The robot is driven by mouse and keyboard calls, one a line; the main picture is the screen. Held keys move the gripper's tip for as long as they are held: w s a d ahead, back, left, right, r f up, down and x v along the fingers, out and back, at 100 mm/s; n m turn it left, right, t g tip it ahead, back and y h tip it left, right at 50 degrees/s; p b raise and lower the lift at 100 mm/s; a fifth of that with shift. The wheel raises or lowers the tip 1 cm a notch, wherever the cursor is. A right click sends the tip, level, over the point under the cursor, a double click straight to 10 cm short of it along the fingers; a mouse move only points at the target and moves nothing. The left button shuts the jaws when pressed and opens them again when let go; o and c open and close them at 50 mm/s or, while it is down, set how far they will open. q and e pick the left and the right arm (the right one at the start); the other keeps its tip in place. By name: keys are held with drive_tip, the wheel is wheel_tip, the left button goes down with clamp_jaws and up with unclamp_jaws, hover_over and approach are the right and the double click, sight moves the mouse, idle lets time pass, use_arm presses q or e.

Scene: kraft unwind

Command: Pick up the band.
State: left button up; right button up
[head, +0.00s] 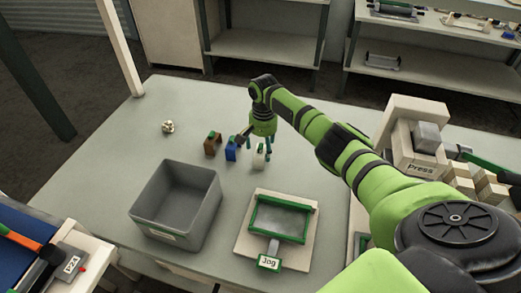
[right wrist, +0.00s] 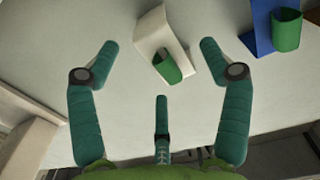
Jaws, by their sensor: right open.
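My right gripper (head: 262,146) reaches down over the far middle of the table, with its fingers spread. In the right wrist view, the open fingers (right wrist: 157,60) stand around a small white piece with a green tab (right wrist: 152,37); no finger clearly touches it. The white piece (head: 259,160) is partly hidden by the gripper in the head view. Beside it stand a blue piece (head: 231,152) with a green part and a brown piece (head: 211,147). A small cream, looped object (head: 167,127) lies farther left. I cannot tell which of these is the band. My left gripper is not seen.
A grey open bin (head: 160,222) stands in front of the small pieces. A green-framed tray labelled Jog (head: 280,216) is to its right. A block labelled Press (head: 417,160) stands at the right. The table's far left (head: 120,160) is clear.

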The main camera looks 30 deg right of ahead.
drive_tip(key=shift+f, duration=0.4)
drive_tip(key=c, duration=0.9)
drive_tip(key=shift+o, duration=0.2)
drive_tip(key=shift+r, duration=0.1)
